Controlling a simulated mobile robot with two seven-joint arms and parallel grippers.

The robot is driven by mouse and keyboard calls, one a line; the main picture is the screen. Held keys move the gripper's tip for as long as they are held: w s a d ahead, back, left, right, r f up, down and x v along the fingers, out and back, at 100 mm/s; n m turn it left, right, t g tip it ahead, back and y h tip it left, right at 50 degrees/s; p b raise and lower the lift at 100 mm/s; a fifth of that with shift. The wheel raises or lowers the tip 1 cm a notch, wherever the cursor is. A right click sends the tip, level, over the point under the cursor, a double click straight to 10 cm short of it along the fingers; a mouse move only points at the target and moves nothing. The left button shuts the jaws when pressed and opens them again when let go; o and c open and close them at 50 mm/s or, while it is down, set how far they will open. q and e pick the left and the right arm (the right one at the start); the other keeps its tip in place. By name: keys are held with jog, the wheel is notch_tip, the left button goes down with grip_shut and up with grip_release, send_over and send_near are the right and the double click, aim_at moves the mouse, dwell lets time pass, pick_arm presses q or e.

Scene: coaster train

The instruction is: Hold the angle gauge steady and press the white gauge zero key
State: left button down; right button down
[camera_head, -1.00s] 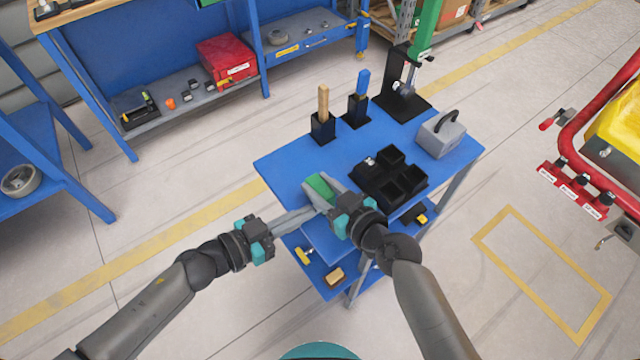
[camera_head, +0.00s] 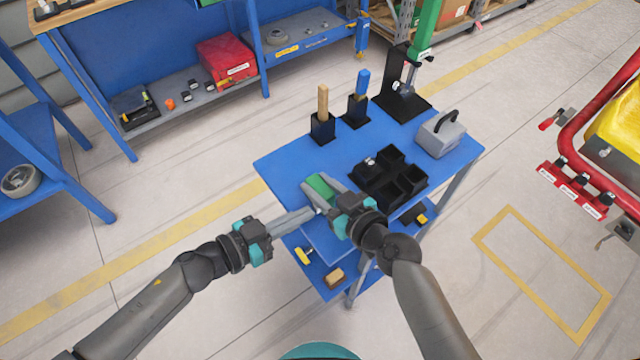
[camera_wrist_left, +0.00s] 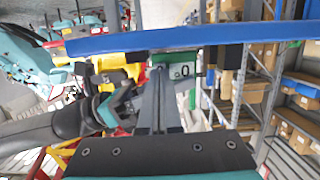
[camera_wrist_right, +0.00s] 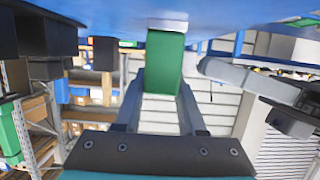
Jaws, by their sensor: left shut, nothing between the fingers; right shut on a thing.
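The angle gauge (camera_head: 320,187) is a small green block near the front edge of the blue cart top. My right gripper (camera_wrist_right: 162,85) is shut on it, and the green body shows between its fingers. In the left wrist view the gauge (camera_wrist_left: 190,70) faces me with a dark "0" on a light display. My left gripper (camera_wrist_left: 158,72) is shut and empty, its fingertips in front of the gauge's face, left of the display. I cannot tell whether they touch it. The white zero key is not clearly seen; the fingertips may cover it.
The blue cart top (camera_head: 285,165) also bears a black compartment tray (camera_head: 408,190), a grey box with a handle (camera_head: 440,137), two black holders (camera_head: 322,130) and a green-and-black stand (camera_head: 405,90). A red-framed cart (camera_head: 575,120) stands at right.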

pick_arm(q)
jog(key=shift+f+v, duration=0.25)
jog(key=shift+v, duration=1)
jog(key=shift+f+v, duration=0.25)
jog(key=shift+v, duration=1)
jog(key=shift+a, duration=0.15)
pick_arm(e)
jog(key=shift+c, duration=2)
grip_release()
